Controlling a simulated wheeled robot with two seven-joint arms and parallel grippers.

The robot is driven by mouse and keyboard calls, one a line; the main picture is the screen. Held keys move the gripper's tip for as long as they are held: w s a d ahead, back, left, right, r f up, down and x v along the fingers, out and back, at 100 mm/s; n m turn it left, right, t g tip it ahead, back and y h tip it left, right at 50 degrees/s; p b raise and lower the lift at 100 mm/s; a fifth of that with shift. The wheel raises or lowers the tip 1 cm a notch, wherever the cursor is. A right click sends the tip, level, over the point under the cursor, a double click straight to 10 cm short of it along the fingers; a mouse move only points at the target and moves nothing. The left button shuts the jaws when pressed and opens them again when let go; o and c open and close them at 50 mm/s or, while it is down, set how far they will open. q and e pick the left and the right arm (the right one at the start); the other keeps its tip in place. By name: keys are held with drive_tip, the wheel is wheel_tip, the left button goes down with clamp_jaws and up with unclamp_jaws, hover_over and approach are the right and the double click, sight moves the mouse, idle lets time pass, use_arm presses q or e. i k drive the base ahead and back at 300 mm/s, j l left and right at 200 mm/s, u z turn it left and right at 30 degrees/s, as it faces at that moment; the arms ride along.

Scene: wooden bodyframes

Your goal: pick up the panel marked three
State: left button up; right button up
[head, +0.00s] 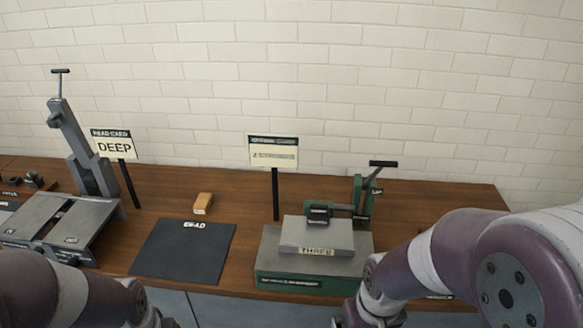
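A light grey panel (316,232) with a front label that appears to read "THREE" lies flat in the head view, right of the middle. It rests on a wider grey-topped block with a dark green front (270,268). A small dark green labelled piece (318,211) stands at the panel's back edge. My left arm comes in at the lower left and my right arm at the lower right, close to the block's right side.
A green clamp (362,200) with a T-handle stands behind the panel. A dark mat (184,252), a small tan block (203,203) and a "DEEP" sign (114,147) are to the left. A grey fixture (60,222) stands far left. A sign on a post (273,152) rises behind.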

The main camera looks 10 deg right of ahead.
sight(336, 238)
drive_tip(key=i+l+z, duration=0.2)
drive_tip(key=i+l, duration=0.25)
drive_tip(key=i+l+z, duration=0.2)
drive_tip(key=i+l, duration=0.15)
drive_tip(key=i, duration=0.2)
